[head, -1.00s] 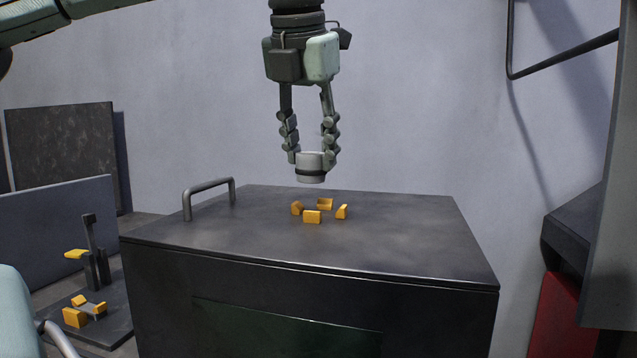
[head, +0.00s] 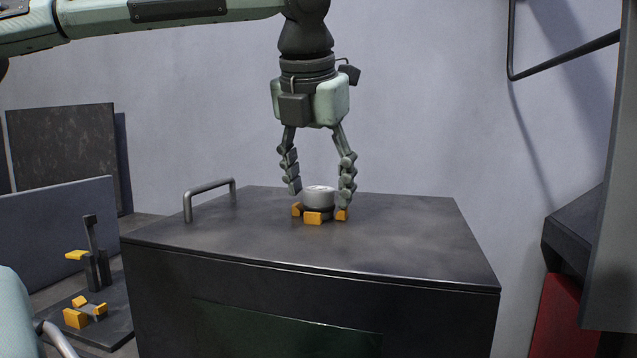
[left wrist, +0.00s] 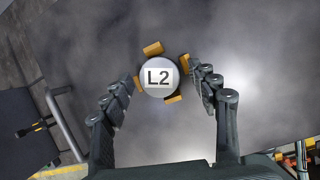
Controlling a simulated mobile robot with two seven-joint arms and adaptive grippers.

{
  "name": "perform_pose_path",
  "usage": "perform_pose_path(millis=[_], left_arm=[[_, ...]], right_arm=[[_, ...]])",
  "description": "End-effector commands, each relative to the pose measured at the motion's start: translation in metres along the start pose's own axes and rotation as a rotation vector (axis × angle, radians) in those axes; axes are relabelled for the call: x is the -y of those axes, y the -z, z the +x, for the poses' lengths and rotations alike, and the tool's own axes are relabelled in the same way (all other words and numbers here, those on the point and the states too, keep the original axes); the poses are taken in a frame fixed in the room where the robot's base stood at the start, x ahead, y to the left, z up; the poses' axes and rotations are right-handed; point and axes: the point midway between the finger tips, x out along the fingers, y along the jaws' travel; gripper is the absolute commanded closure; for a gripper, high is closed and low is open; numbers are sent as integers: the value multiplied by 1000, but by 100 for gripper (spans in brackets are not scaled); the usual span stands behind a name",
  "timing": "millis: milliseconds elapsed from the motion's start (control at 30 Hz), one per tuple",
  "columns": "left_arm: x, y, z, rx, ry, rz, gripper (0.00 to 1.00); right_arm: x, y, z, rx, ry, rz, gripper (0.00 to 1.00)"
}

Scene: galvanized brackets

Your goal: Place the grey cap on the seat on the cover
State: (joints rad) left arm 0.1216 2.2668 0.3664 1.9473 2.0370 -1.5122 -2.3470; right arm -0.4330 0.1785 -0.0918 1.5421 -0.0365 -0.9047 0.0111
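The grey cap (head: 319,199) sits upright between the orange blocks of the seat (head: 312,217) on the dark cover (head: 400,240). In the left wrist view the cap (left wrist: 158,77) shows a white label reading L2 on its top, with orange blocks (left wrist: 153,48) around it. My left gripper (head: 320,194) is open, its fingers apart on either side of the cap. In the left wrist view the left gripper's fingers (left wrist: 160,85) stand clear of the cap at both sides. My right gripper is not in view.
A bar handle (head: 208,187) stands at the cover's back left. A lower fixture with orange blocks (head: 75,317) stands at the left. A grey panel (head: 610,200) and a red object (head: 557,315) are at the right. The cover's front is clear.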

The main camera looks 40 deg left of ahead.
Motion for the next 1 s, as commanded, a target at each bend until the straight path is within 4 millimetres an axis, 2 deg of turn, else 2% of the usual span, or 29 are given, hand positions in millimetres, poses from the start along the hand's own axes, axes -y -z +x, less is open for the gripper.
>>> perform_pose_path(millis=[267,367,700,833,1000], left_arm=[[0,-1,-8,3,1,0,40],[0,-1,-22,4,2,-1,40],[0,-1,-93,4,0,-1,40],[0,-1,-110,3,1,0,40],[0,0,-120,1,0,0,40]], right_arm=[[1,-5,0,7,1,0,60],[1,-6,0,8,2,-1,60],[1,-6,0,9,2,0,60],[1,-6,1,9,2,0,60],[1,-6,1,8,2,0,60]])
